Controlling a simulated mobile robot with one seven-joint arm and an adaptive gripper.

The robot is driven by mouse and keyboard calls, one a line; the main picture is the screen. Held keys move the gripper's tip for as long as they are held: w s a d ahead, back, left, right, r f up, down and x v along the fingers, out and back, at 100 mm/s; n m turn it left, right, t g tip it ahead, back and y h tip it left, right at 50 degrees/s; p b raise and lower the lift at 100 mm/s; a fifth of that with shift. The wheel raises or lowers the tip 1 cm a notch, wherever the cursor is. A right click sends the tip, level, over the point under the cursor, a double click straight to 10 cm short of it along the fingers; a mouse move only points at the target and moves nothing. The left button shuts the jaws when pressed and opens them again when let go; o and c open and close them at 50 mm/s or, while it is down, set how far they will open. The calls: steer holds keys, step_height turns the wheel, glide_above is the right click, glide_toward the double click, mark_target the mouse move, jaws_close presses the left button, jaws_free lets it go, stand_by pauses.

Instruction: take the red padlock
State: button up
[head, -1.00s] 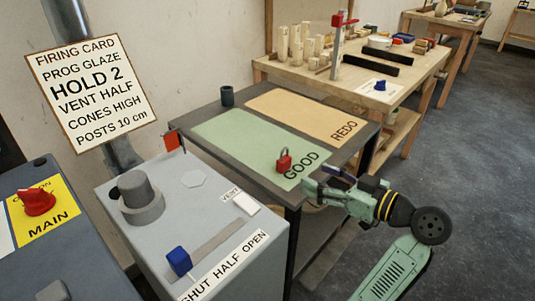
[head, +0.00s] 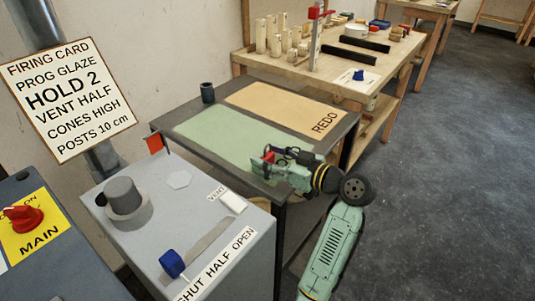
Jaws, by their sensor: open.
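The red padlock (head: 268,157) stands on the front part of the green mat (head: 225,130) on the dark table. Only a small red part of it shows; my gripper hides the rest. My gripper (head: 272,160) is open and reaches in from the right, low over the mat, with its fingers at the padlock. I cannot tell whether the padlock is fully between the fingers or touching them. The word on the green mat is hidden behind my gripper.
An orange mat (head: 285,105) marked REDO lies behind the green one. A dark cup (head: 208,92) stands at the table's far left corner. A grey box (head: 150,220) with a blue slider knob (head: 172,263) and a red flag (head: 155,143) stands in front left.

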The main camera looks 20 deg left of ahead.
steer(key=shift+w+a+f, duration=0.1)
steer(key=shift+w+a, duration=0.05)
steer(key=shift+a, duration=0.2)
steer(key=shift+c, duration=0.2)
steer(key=c, duration=1.2)
steer(key=shift+c, duration=0.2)
